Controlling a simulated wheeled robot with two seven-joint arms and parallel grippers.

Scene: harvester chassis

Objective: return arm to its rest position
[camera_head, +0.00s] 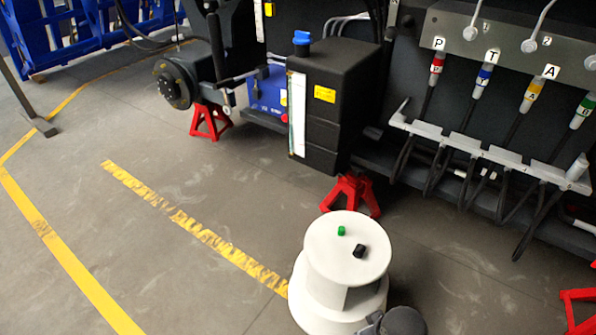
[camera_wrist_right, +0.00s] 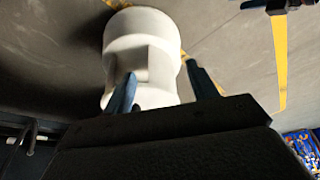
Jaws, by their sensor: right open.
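My right gripper (camera_wrist_right: 160,70) shows in the right wrist view with its two dark blue fingers apart and nothing between them that it grips. A white round stand (camera_wrist_right: 142,40) is behind the fingers in that view. In the head view, the stand (camera_head: 338,245) is on the floor at the bottom centre, with a green cap (camera_head: 341,231) and a black cap (camera_head: 359,251) on its top. A dark grey rounded part, probably of my right arm, shows at the bottom edge beside the stand. My left gripper does not show in the head view.
The harvester chassis carries a black tank (camera_head: 340,100) with a blue cap (camera_head: 302,38) and a hose panel (camera_head: 500,40) labelled P, T, A. Red jack stands (camera_head: 350,195) are below. Floor left of the stand is clear, with yellow lines (camera_head: 200,230). A blue rack (camera_head: 85,35) is far left.

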